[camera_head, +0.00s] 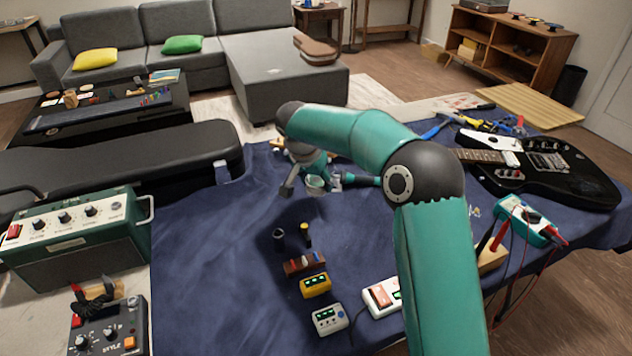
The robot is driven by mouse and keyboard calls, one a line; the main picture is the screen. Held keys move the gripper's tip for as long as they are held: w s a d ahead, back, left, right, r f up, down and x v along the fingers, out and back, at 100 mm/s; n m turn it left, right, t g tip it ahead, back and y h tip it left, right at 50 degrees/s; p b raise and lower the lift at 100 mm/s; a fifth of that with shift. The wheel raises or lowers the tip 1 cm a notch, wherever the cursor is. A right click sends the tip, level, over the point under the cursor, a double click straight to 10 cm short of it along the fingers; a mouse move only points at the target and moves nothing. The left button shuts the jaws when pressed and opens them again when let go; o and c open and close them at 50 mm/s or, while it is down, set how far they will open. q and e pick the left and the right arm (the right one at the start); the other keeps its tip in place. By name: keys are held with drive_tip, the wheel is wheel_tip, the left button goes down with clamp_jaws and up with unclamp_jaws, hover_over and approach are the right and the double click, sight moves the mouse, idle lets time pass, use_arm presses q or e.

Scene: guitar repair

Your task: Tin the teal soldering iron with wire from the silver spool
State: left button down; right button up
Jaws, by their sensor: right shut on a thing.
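My right arm comes in from the lower right and bends over the blue-covered workbench (210,270). My right gripper (304,186) points down near the middle of the bench. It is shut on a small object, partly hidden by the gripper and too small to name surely. A pale, round-looking thing (317,184) shows right at the fingers; I cannot tell whether it is the silver spool. A teal and dark elongated thing (362,181), possibly the teal soldering iron, shows just right of the gripper, partly behind my arm. My left gripper is out of view.
A black electric guitar (550,172) and a teal meter (526,221) are at the right. Small boxes, including a yellow one (315,286), and two small cylinders stand in front of the gripper. A green amplifier (75,240) is at the left. The bench's left-middle is clear.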

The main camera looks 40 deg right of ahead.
drive_tip(key=shift+r+p, duration=1.3)
drive_tip(key=shift+r, duration=0.85)
drive_tip(key=shift+f, duration=0.1)
